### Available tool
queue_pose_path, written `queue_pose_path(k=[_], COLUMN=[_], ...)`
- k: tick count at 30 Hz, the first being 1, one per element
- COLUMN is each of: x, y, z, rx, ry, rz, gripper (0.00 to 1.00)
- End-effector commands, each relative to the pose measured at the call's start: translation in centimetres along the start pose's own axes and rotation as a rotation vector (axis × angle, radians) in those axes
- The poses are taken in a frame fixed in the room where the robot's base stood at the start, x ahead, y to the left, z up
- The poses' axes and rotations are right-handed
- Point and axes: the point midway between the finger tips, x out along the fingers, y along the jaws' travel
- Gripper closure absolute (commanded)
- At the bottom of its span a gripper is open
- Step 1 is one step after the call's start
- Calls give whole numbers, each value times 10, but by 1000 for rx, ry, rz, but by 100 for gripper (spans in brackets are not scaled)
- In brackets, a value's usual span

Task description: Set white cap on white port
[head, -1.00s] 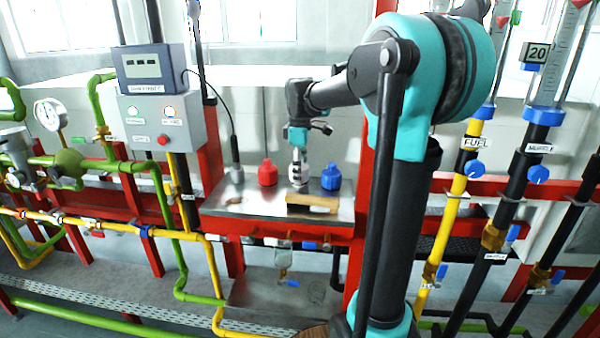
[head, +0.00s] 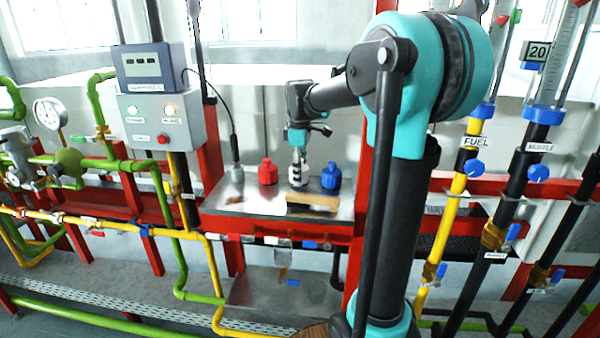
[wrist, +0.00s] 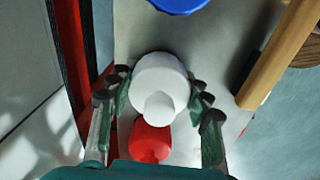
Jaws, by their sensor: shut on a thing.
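In the head view my gripper (head: 298,165) points down over the steel shelf. It is shut on the white cap (wrist: 162,82), which also shows in the head view (head: 298,178). In the wrist view the fingers lie on both sides of the cap. The cap is between a red cap (head: 267,172) on the left and a blue cap (head: 330,177) on the right. No white port shows apart from the cap; I cannot tell whether the cap touches anything below.
A wooden block (head: 312,202) lies at the shelf's (head: 235,205) front, and also shows in the wrist view (wrist: 280,55). A grey control box (head: 160,118) stands behind left. Red frame posts and coloured pipes flank the shelf.

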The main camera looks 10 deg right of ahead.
Motion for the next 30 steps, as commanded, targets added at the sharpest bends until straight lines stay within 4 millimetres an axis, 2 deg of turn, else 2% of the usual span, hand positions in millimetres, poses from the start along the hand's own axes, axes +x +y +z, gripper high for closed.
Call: queue_pose_path(k=[8,9,11,20,30], x=[5,5,5,4,-17], y=[0,0,0,0,0], z=[0,0,0,0,0], rx=[0,0,0,0,0], ry=[0,0,0,0,0], rz=[0,0,0,0,0], gripper=[80,49,42,42,42])
